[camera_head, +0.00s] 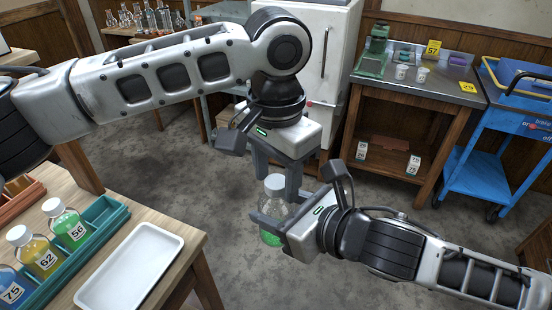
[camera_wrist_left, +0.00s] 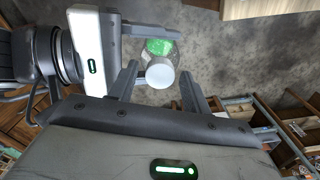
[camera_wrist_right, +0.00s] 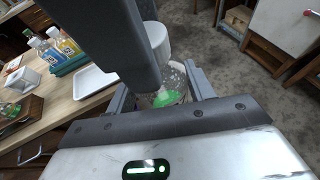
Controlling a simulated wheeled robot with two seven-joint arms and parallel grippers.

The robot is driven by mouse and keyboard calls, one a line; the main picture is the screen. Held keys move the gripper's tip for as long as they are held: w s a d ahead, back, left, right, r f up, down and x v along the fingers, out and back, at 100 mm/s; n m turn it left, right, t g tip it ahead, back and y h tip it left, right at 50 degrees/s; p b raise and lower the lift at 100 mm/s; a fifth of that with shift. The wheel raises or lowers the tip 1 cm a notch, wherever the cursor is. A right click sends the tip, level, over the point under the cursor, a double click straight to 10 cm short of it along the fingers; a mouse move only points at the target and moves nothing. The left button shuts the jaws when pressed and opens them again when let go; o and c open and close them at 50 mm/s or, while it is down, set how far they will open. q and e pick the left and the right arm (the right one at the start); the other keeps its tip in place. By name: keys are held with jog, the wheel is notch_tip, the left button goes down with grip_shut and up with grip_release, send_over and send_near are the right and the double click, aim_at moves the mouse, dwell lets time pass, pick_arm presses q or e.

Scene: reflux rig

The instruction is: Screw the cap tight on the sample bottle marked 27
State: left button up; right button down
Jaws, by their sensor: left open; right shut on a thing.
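A clear sample bottle (camera_head: 270,212) with green contents hangs upright above the floor, held in my right gripper (camera_head: 272,226). Its number is not readable in any view. A white cap (camera_head: 275,183) sits on its mouth; how tight it is cannot be told. My left gripper (camera_head: 277,188) is open and points down from above, one finger on each side of the cap. The left wrist view shows the cap (camera_wrist_left: 160,73) between the spread fingers, with a gap on both sides. The right wrist view shows the bottle (camera_wrist_right: 170,82) between the right fingers, partly hidden by a left finger.
A wooden bench at lower left bears a white tray (camera_head: 130,265) and a teal rack (camera_head: 100,237) with capped bottles marked 75, 62 and 56. A metal-topped table (camera_head: 450,92) and a blue cart (camera_head: 482,182) stand at the right. Floor beneath the grippers is clear.

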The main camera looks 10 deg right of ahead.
pick_arm(q)
jog(key=shift+c, duration=0.3)
jog(key=c, duration=0.9)
jog(key=shift+c, duration=0.2)
jog(key=o, duration=1.1)
jog(key=shift+o, duration=0.2)
notch_tip(320, 180, up, 12)
